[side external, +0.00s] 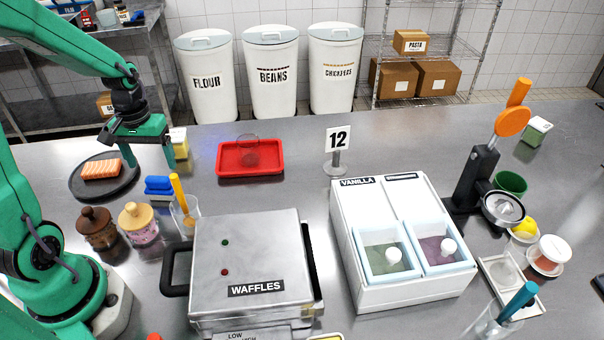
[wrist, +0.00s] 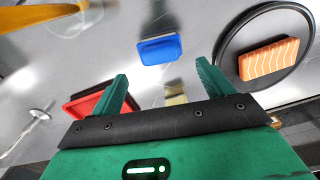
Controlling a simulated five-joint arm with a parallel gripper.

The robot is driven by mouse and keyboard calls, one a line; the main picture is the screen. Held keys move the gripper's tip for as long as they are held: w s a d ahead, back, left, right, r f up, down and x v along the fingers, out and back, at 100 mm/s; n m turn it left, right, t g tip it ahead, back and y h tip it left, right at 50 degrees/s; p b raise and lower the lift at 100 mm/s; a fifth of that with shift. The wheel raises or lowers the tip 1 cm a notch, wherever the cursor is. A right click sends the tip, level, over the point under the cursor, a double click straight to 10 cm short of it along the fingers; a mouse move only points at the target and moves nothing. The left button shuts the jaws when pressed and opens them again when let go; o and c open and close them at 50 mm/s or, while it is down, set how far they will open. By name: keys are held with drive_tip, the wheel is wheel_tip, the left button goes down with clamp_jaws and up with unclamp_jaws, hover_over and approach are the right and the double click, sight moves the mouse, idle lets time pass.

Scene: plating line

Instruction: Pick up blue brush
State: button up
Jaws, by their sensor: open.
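The blue brush (side external: 158,184) lies on the steel counter, left of the clear cup with the yellow handle in the side view. In the wrist view, the blue brush (wrist: 160,50) shows as a blue block just beyond and between the fingertips. My gripper (side external: 148,162) is open and empty, pointing down above the counter, a little behind the brush in the side view. In the wrist view, my gripper's two green fingers (wrist: 161,72) are spread with nothing between them.
A black round plate (side external: 76,188) with a salmon piece (side external: 100,169) is left of the brush. A red tray (side external: 222,160) is to the right. Two lidded jars (side external: 97,228) and a clear cup (side external: 186,218) stand in front. The waffle maker (side external: 245,262) is farther forward.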

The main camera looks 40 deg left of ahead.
sight(156, 177)
drive_tip(key=shift+f, duration=0.45)
drive_tip(key=shift+s+d+f, duration=0.1)
drive_tip(key=shift+f, duration=1.2)
drive_tip(key=shift+s+f, duration=0.1)
drive_tip(key=shift+f, duration=1.2)
drive_tip(key=c, duration=0.8)
drive_tip(key=shift+r, duration=0.15)
drive_tip(key=shift+r, duration=4.9)
